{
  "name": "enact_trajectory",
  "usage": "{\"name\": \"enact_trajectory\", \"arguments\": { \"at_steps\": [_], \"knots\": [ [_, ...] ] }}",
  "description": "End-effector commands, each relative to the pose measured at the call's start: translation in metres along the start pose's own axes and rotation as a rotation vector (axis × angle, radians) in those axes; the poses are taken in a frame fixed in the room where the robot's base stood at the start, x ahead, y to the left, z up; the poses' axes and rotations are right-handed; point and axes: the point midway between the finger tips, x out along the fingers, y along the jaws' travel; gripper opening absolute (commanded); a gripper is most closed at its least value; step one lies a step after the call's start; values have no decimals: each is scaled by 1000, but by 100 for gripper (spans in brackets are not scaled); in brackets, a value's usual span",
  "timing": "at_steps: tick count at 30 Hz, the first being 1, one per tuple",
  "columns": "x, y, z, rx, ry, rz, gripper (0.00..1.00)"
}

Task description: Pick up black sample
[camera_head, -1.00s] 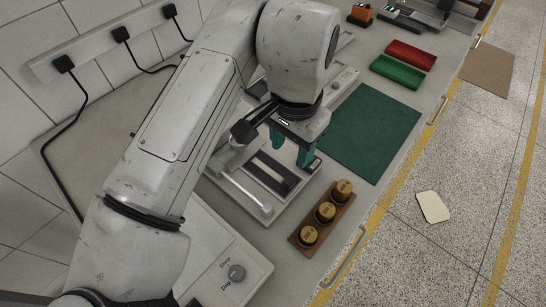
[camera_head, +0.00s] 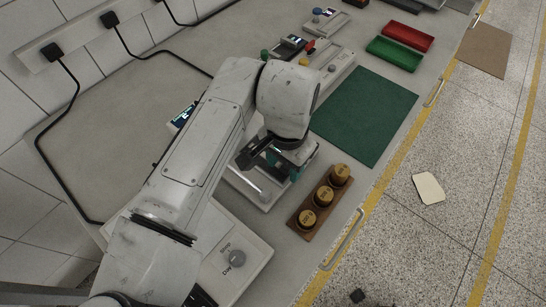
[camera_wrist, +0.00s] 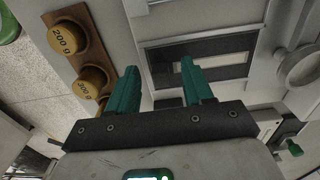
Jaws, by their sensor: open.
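My gripper (camera_head: 284,167) is open, with its two teal fingers apart and nothing seen between them. In the wrist view, my gripper (camera_wrist: 158,67) is over the edge of a dark rectangular piece (camera_wrist: 165,66) on a pale device. This piece has dark bars around a lighter slot. I cannot tell whether it is the black sample or part of the device. In the head view my arm and gripper hide most of it. The pale device (camera_head: 248,187) shows beside my gripper. Contact with the fingers cannot be told.
A wooden block (camera_head: 303,232) with three brass weights stands close on the right, near the bench edge. A green mat (camera_head: 365,115), green tray (camera_head: 394,54) and red tray (camera_head: 406,36) lie further back. A small black object (camera_head: 357,296) is on the floor.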

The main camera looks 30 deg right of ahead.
Motion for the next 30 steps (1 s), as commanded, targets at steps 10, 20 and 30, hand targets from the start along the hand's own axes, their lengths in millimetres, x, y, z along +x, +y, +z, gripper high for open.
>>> {"name": "enact_trajectory", "arguments": {
  "at_steps": [10, 20, 30],
  "knots": [
    [6, 0, 0, 1, 1, 0, 48],
    [6, 0, 0, 1, 1, 0, 17],
    [5, 0, 0, 1, 1, 0, 0]
  ]
}}
